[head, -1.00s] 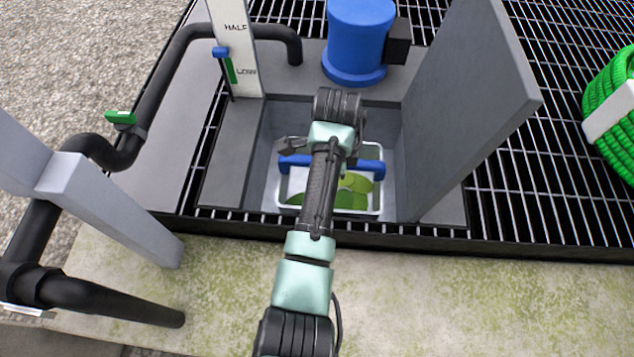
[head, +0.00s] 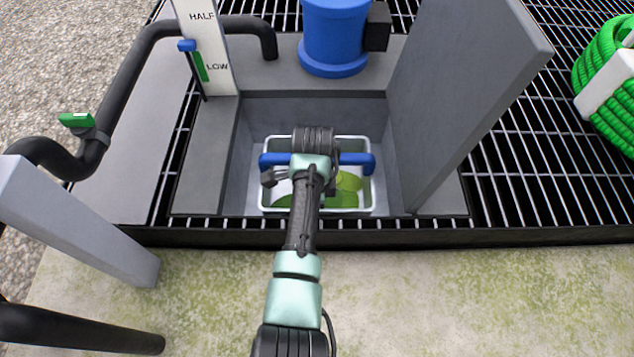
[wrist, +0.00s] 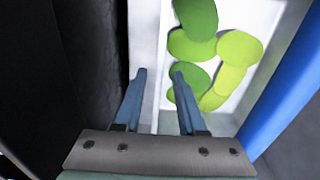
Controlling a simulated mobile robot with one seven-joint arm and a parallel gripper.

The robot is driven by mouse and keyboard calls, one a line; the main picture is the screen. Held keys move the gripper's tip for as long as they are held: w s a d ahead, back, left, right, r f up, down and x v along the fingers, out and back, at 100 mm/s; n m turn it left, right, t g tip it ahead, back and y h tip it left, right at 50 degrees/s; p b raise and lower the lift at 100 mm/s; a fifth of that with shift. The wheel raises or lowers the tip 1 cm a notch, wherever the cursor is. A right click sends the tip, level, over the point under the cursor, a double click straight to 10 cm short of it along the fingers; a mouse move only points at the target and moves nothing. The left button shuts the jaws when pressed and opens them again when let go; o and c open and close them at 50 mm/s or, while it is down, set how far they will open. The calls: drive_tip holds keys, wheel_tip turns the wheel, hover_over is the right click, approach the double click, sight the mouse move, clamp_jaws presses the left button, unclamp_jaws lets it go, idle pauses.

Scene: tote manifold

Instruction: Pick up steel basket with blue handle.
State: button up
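The steel basket (head: 277,200) sits in a grey recessed pit in the head view, with leaf-like green pieces inside. Its blue handle (head: 357,160) runs across the top, its middle hidden by my arm. In the wrist view the basket's pale rim (wrist: 150,45) and white inside show, and the blue handle (wrist: 285,85) slants along the right side. My gripper (wrist: 158,74) is open, its two fingers apart with the basket's rim seen in the gap. The handle is right of both fingers, not between them. In the head view my arm mostly hides the gripper over the basket.
A raised grey lid (head: 455,100) stands at the pit's right. A blue motor-like cylinder (head: 334,38) stands behind it. A black pipe (head: 120,105) with a green valve handle (head: 77,120) and a grey post (head: 70,225) are at left. A green hose coil (head: 608,85) lies far right.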

drive_tip(key=f+b, duration=0.1)
drive_tip(key=f, duration=0.2)
drive_tip(key=f+b, duration=0.1)
drive_tip(key=shift+d+f+b, duration=0.2)
drive_tip(key=shift+d+b, duration=0.05)
drive_tip(key=shift+b, duration=0.1)
drive_tip(key=shift+r, duration=0.1)
clamp_jaws()
idle(0.9)
